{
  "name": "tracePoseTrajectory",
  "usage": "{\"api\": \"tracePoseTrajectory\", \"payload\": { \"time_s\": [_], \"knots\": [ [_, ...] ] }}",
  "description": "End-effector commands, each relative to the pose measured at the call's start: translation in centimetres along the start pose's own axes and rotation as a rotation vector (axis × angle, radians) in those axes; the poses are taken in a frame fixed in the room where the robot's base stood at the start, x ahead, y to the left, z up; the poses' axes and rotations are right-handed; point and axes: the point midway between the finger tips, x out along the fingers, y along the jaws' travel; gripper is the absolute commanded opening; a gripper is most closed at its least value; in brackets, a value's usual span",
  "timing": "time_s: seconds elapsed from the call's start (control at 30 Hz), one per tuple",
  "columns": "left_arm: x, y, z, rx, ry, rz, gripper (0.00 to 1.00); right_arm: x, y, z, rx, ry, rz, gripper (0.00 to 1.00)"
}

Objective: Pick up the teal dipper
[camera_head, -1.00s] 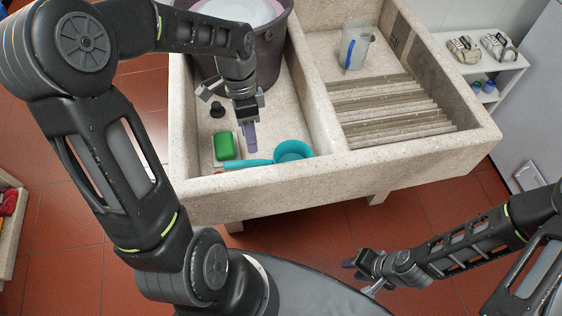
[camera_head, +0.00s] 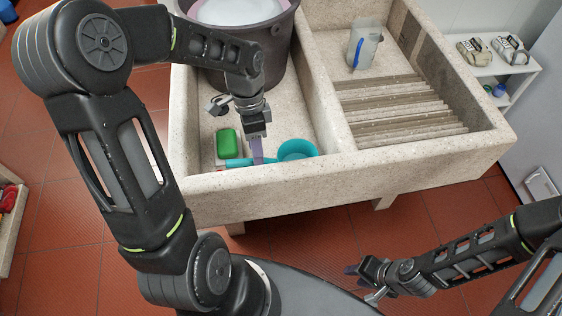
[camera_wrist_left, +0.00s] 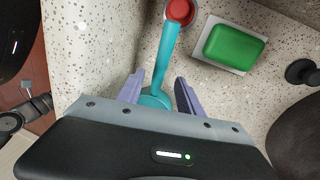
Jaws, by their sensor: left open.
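The teal dipper (camera_head: 296,150) lies in the left basin of the stone washboard, near its front wall, with its handle pointing left. My left gripper (camera_head: 257,156) is open above the handle. In the left wrist view its two purple fingers (camera_wrist_left: 158,92) stand on either side of the handle; whether they touch it I cannot tell. The gripper body hides most of the dipper's cup there. My right gripper (camera_head: 362,281) is empty, low at the right, outside the basin.
A green soap (camera_head: 227,143) on a white dish lies just behind the handle. A large dark tub (camera_head: 237,55) fills the back of the left basin. The stone front wall (camera_head: 350,175) is close to the dipper. A clear jug (camera_head: 362,46) stands in the right basin.

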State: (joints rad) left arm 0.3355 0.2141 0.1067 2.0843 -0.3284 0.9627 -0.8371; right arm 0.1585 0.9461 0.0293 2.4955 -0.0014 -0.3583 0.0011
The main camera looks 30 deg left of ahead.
Motion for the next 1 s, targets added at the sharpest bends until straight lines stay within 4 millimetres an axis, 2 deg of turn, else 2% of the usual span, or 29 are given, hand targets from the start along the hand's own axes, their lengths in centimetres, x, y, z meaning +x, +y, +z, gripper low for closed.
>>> {"api": "tracePoseTrajectory", "payload": {
  "time_s": [0.27,0.67,1.0],
  "knots": [
    [0.2,0.0,0.0,0.000,-0.001,0.001,0.43,0.0,0.0,0.0,0.000,0.000,0.000,0.36],
    [5.0,0.1,-0.3,0.000,-0.001,0.002,0.43,-0.2,-0.1,0.0,0.000,0.000,0.000,0.36],
    [5.2,0.1,-0.3,0.000,0.000,-0.001,0.43,-0.2,-0.1,0.0,0.000,0.000,0.000,0.36]
  ]
}}
